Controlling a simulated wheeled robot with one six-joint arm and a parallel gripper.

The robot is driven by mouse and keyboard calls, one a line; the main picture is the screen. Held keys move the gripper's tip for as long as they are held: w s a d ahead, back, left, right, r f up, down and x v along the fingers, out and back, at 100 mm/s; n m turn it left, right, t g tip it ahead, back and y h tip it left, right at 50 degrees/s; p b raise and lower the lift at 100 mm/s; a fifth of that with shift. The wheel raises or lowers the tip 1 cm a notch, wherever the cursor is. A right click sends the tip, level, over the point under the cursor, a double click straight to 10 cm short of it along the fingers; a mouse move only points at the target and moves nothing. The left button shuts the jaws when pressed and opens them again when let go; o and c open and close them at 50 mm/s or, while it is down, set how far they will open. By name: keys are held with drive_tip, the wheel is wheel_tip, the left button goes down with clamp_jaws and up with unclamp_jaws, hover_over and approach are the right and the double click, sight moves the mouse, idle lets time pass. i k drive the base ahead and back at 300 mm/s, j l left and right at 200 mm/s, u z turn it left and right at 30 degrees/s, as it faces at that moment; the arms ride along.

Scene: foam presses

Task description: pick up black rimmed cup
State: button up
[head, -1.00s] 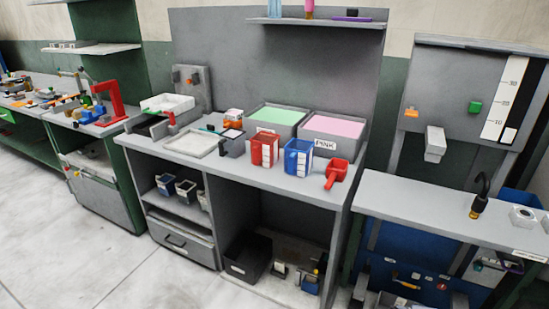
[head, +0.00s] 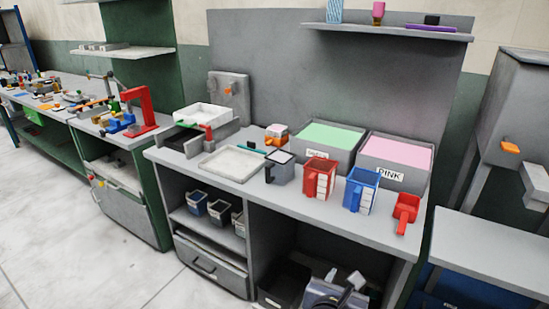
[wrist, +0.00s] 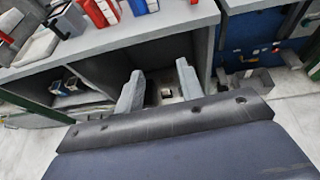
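A grey cup (head: 281,168) with a dark rim and dark handle stands upright on the counter, between the white tray and the red jug. It is the likeliest black rimmed cup, but the rim is small in the head view. It seems to show also at the top of the wrist view (wrist: 68,21), partly cut off. My gripper (wrist: 160,88) is open in the wrist view, its two grey fingers apart with nothing between them. It is in front of the counter's open lower bay, away from the cup.
A red jug (head: 319,179), blue jug (head: 360,190) and red scoop (head: 406,212) stand right of the cup. A white tray (head: 232,164) lies left of it. Green and pink bins (head: 397,163) stand behind. Small dark containers (head: 219,211) sit on the shelf below the counter (head: 300,212).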

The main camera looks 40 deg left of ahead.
sight(280, 164)
drive_tip(key=i+j, duration=0.15)
drive_tip(key=j, duration=0.35)
drive_tip(key=i+j+z, duration=0.15)
drive_tip(key=j, duration=0.4)
drive_tip(key=i+j, duration=0.1)
drive_tip(key=j, duration=0.4)
drive_tip(key=i+j+z, duration=0.1)
drive_tip(key=j, duration=0.45)
drive_tip(key=i+j, duration=0.1)
drive_tip(key=j, duration=0.4)
drive_tip(key=i+z, duration=0.05)
